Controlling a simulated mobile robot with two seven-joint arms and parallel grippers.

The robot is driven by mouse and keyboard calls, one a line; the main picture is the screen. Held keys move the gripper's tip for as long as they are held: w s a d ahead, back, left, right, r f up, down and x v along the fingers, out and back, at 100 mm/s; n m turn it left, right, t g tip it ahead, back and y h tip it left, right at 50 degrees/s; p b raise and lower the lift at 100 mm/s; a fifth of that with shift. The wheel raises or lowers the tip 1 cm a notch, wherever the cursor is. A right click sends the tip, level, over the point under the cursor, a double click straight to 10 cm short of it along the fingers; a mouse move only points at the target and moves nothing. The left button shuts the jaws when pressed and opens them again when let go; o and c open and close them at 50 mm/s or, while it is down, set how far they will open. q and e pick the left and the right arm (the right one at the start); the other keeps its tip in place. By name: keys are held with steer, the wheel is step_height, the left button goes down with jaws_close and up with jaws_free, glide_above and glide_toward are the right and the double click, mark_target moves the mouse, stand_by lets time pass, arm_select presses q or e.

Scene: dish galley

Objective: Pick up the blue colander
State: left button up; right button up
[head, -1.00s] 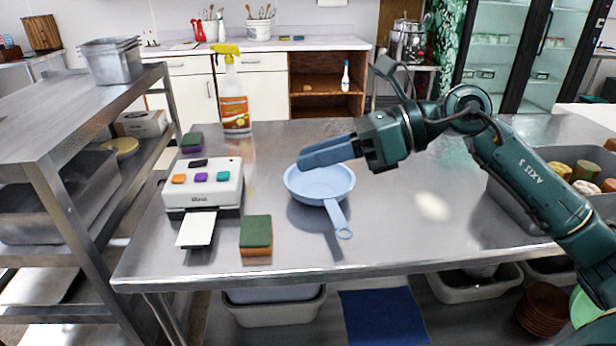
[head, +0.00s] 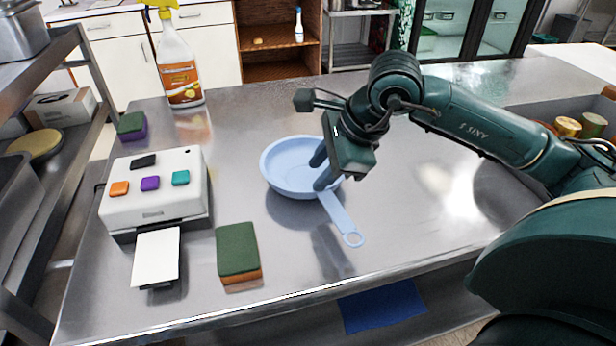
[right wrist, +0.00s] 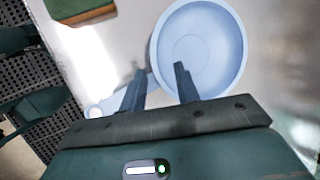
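The blue colander (head: 290,172) is a light blue round bowl with a long handle and a ring at its end. It sits upright on the steel table (head: 400,225), handle toward the front right. My right gripper (head: 322,170) is open, its fingers pointing down at the colander's handle side. In the right wrist view, one finger overlaps the bowl (right wrist: 205,50) and the other covers part of the handle, with the rim showing between the separated fingertips (right wrist: 160,76). I cannot tell whether they touch it. My left gripper is not in view.
A white device with coloured buttons (head: 157,190) and a green-and-orange sponge (head: 238,252) lie left of the colander. A spray bottle (head: 178,65) stands behind. A bin of cans (head: 540,112) is at the right. The table around the handle is clear.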

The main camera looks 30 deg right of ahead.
mark_target(300, 198)
steer(key=x, duration=0.6)
steer(key=shift+s+a+f+p, duration=0.15)
steer(key=shift+a+f+p, duration=0.1)
steer(key=shift+p, duration=0.05)
jaws_close()
